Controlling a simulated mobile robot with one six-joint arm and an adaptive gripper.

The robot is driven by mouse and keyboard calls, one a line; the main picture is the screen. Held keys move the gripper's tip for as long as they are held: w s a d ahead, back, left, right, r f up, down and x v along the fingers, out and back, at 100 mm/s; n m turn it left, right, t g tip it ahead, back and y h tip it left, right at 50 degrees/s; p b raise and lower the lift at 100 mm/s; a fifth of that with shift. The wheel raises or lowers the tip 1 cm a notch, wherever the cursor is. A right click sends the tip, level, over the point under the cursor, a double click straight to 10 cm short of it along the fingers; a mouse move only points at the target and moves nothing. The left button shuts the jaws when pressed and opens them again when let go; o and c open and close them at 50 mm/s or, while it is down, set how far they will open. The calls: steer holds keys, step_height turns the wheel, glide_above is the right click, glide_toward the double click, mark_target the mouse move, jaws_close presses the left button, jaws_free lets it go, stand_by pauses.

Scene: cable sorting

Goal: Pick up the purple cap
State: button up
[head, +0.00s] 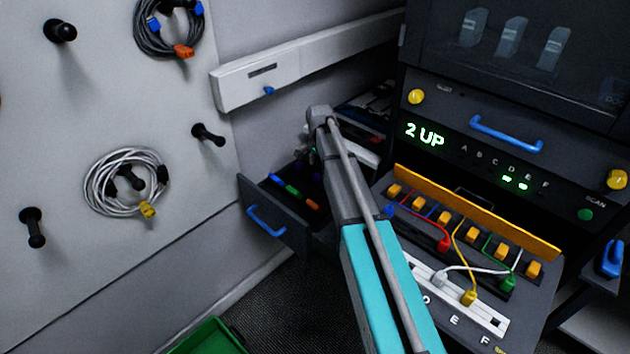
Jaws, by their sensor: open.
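My arm reaches from the bottom right up to an open drawer (275,232) with a blue handle. My gripper (309,156) is at the far end of the arm, over the right part of this drawer. It is small, dark and partly hidden by my arm, and it is open. Small blue, green and orange pieces lie in a row in the drawer. A dark purplish spot shows just below my gripper, too small and dim to tell whether it is the purple cap. I cannot tell whether my gripper touches anything.
A panel with orange blocks (444,216) and several coloured cables stands to the right, below a black unit reading "2 UP" (425,135). Coiled cables (125,182) hang on the pegboard at left. A green bin (208,338) is on the floor.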

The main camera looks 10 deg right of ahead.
mark_target(318, 174)
steer(key=shift+f, duration=0.15)
steer(key=f+b, duration=0.3)
steer(key=shift+w+a, duration=0.1)
steer(key=shift+w, duration=0.2)
steer(key=shift+f+b, duration=0.95)
steer(key=shift+b, duration=0.2)
steer(key=c, duration=0.9)
